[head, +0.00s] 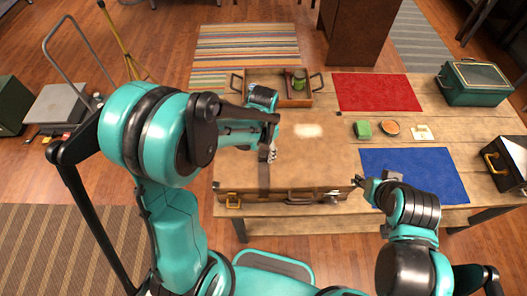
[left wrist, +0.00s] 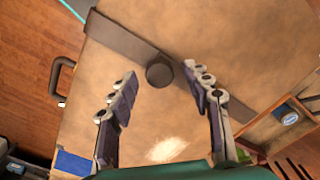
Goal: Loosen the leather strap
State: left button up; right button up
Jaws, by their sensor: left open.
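A tan case (head: 325,168) lies flat on the wooden table, with its clasps and handle along the near edge. A dark leather strap (head: 264,177) crosses its lid. In the left wrist view the strap (left wrist: 128,42) runs diagonally across the lid, with a dark round piece (left wrist: 159,72) on it. My left gripper (head: 270,153) is above the strap. Its open, empty fingers (left wrist: 165,90) stand on either side of the round piece in the wrist picture; contact cannot be told. My right gripper (head: 366,184) is beside the case's right front corner, its opening unclear.
A wooden tray (head: 310,97) with a green item stands behind the case. A green box (head: 474,95) stands at the far right.

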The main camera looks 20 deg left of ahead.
pick_arm(q)
jog(key=shift+f, duration=0.2)
jog(key=shift+c, duration=0.3)
grip_shut()
jog(key=s, duration=0.2)
jog(key=s+d, duration=0.1)
jog(key=s, duration=0.1)
jog(key=shift+d, duration=0.1)
jog(key=shift+o, duration=0.3)
grip_release()
jog(key=shift+r, duration=0.1)
